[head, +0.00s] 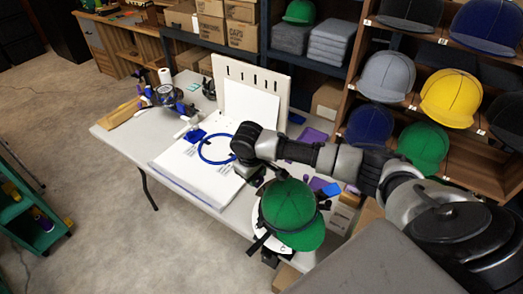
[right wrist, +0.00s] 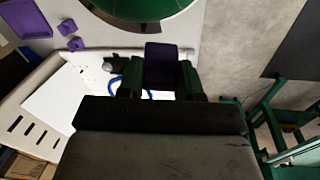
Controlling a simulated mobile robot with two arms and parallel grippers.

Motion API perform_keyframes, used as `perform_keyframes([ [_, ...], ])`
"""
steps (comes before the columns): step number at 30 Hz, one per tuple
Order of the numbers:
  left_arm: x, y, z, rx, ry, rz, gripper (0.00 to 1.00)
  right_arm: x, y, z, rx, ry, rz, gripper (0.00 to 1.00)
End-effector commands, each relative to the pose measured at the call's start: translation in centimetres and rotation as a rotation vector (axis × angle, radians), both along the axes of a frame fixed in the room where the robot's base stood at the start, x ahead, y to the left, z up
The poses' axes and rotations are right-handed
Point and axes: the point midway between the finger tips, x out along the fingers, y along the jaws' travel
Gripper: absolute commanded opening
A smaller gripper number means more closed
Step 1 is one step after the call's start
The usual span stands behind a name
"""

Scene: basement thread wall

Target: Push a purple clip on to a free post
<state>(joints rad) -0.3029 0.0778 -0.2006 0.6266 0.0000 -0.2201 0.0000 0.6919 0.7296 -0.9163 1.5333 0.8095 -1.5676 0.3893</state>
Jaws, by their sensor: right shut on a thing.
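My right gripper (head: 264,183) is over the table beside the green cap. In the right wrist view its two dark green fingers (right wrist: 159,75) are shut on a purple clip (right wrist: 160,62), held between them. In the head view the held clip is hidden. Two other small purple pieces (right wrist: 67,27) (right wrist: 75,44) lie on the table in the right wrist view. An upright white board with slots (head: 252,88) stands at the table's back; it also shows in the wrist view (right wrist: 32,132). I cannot make out individual posts. My left gripper is not in view.
A green cap (head: 292,208) sits on a stand close to my right gripper. A white flat panel (head: 190,165) with a blue ring (head: 203,153) lies on the table (head: 120,132). A purple tray (head: 313,135) lies behind my arm. Cap shelves stand at right.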

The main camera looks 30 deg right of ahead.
Motion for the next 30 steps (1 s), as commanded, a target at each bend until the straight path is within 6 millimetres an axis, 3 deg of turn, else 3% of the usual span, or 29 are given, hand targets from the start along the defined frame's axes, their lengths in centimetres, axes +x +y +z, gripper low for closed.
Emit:
perform_keyframes([
  [1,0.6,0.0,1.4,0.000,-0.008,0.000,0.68,0.3,-0.9,0.6,-0.007,0.001,0.011,0.14],
  [2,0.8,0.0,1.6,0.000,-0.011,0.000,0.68,0.5,-1.2,0.6,-0.010,0.000,0.020,0.14],
  [8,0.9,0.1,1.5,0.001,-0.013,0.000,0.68,0.9,-2.3,-0.3,-0.018,-0.006,0.043,0.14],
  [18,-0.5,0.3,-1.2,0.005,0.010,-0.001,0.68,1.1,-2.5,-2.3,-0.017,-0.007,0.044,0.14],
  [30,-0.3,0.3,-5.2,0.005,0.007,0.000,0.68,1.2,-3.0,-5.4,-0.018,-0.006,0.043,0.14],
])
